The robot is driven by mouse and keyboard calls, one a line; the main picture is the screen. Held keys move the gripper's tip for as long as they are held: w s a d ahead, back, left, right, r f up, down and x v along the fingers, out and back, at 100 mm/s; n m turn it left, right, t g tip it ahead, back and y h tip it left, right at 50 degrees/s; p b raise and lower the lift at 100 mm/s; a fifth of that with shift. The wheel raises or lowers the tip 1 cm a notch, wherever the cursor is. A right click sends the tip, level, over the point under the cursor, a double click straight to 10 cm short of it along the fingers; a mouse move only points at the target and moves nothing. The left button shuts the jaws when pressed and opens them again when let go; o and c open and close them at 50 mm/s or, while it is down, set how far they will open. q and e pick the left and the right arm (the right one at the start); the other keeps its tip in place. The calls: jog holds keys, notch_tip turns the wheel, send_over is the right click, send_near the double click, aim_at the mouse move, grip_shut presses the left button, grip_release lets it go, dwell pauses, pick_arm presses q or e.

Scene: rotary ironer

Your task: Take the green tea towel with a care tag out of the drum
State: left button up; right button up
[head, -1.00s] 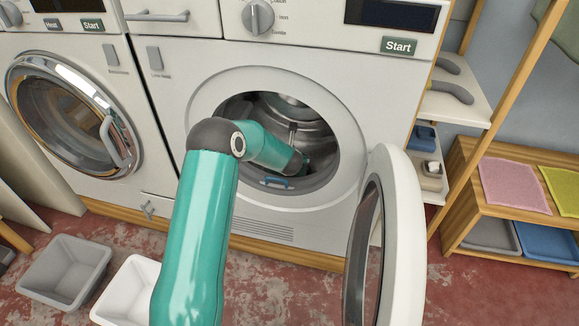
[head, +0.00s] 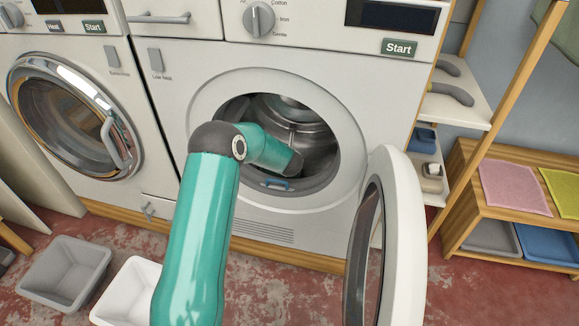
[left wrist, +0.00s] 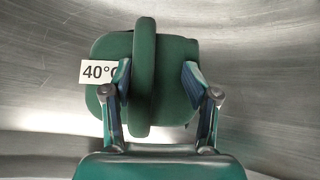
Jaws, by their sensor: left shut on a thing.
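The green tea towel (left wrist: 170,50) is a bunched dark green bundle with a raised fold in the left wrist view. Its white care tag (left wrist: 97,72) reads "40°" and sticks out at the left, partly behind a finger. My left gripper (left wrist: 157,82) is shut on the towel, with one blue-lined finger on each side of the fold. Metal drum wall (left wrist: 270,60) surrounds them. In the head view, my left arm reaches into the open drum (head: 318,145); the gripper and towel are hidden there. My right gripper is not in view.
The open round door (head: 405,240) stands to the right of the drum opening. A grey tub (head: 65,272) and a white tub (head: 125,290) are on the floor at the left. A wooden shelf (head: 470,215) with a pink cloth (head: 515,187) stands at the right.

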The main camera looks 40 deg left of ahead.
pick_arm(q)
jog(key=shift+s+d+f, duration=0.1)
jog(key=shift+d+f, duration=0.1)
jog(key=shift+f, duration=0.2)
jog(key=shift+c, duration=0.2)
jog(key=shift+r, duration=0.2)
jog(key=shift+c, duration=0.7)
jog(key=shift+r+p, duration=0.25)
jog(key=shift+p, duration=0.25)
grip_shut()
jog(key=shift+a+r+p, duration=0.15)
jog(key=shift+r+p, duration=1.15)
jog(key=shift+r, duration=0.7)
notch_tip(320, 180, up, 7)
jog(key=p, duration=0.5)
jog(key=shift+f, duration=0.2)
jog(key=shift+f, duration=0.1)
